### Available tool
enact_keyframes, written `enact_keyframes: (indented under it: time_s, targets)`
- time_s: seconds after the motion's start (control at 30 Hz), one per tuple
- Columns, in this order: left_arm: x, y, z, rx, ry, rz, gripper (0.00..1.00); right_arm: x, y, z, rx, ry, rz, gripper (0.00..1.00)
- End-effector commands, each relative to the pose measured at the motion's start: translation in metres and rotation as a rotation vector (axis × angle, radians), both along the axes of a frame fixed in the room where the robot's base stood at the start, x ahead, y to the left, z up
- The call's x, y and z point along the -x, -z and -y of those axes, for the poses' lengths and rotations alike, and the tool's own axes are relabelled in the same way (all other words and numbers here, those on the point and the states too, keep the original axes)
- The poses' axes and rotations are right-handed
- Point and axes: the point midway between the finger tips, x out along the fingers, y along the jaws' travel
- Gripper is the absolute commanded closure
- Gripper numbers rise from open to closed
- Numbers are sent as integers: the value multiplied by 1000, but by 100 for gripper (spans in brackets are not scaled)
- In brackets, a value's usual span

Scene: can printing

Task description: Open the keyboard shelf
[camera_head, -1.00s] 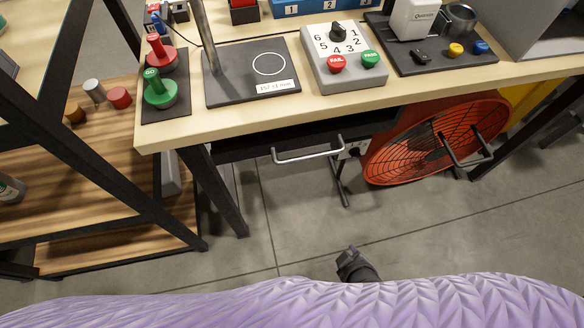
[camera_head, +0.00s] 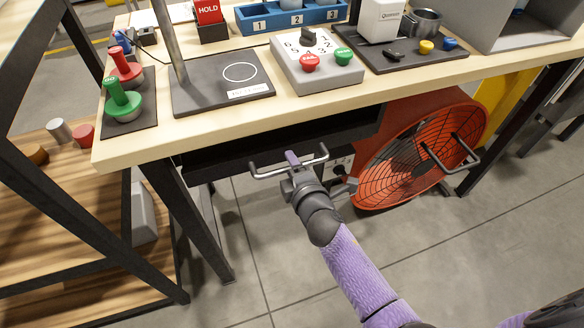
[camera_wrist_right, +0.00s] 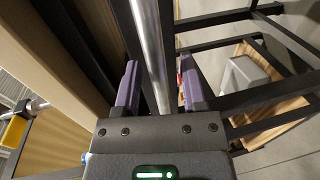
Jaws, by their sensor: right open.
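The keyboard shelf (camera_head: 235,157) is a dark, flat shelf under the light wooden desk. It sits beneath the desktop, with a silver bar handle (camera_head: 266,173) along its front. My right gripper (camera_head: 292,160) is at the middle of the handle, with its jaws open. In the right wrist view the handle bar (camera_wrist_right: 150,45) runs between the two purple fingers of the right gripper (camera_wrist_right: 159,85), with a gap on each side. Part of the handle is hidden behind the gripper in the head view. My left gripper is not in view.
The desktop (camera_head: 130,152) overhangs the shelf and carries a button box (camera_head: 318,73) and green and red stamps. A table leg (camera_head: 190,220) stands left of the shelf. A large orange fan (camera_head: 410,165) stands close on the right. The floor (camera_head: 300,265) in front is clear.

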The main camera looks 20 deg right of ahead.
Motion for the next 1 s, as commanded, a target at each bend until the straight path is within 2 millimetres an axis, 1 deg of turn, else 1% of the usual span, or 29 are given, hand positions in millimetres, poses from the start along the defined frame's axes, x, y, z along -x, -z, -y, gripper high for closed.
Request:
enact_keyframes:
  time_s: [0.17, 0.2, 0.27, 0.3, 0.37, 0.4, 0.43, 0.73, 1.0]
  targets:
    - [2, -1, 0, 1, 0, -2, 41, 0, 0, 0, -1, 0, 0, 47]
    - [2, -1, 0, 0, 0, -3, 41, 0, 0, 0, -1, 0, 0, 56]
    - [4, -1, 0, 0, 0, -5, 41, 0, 0, 0, -1, 0, 0, 68]
    - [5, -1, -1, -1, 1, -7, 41, 0, 0, 0, -1, 0, 0, 77]
    - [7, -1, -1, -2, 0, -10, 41, 0, 0, 0, -1, 0, 0, 90]
    - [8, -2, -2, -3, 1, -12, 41, 0, 0, 0, -1, 0, 0, 98]
    - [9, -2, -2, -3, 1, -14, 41, 0, 0, 0, -1, 0, 0, 100]
    - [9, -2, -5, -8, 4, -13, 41, 0, 0, 0, -2, 0, -1, 100]
    - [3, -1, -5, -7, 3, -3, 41, 1, 0, 0, -2, 0, -1, 100]
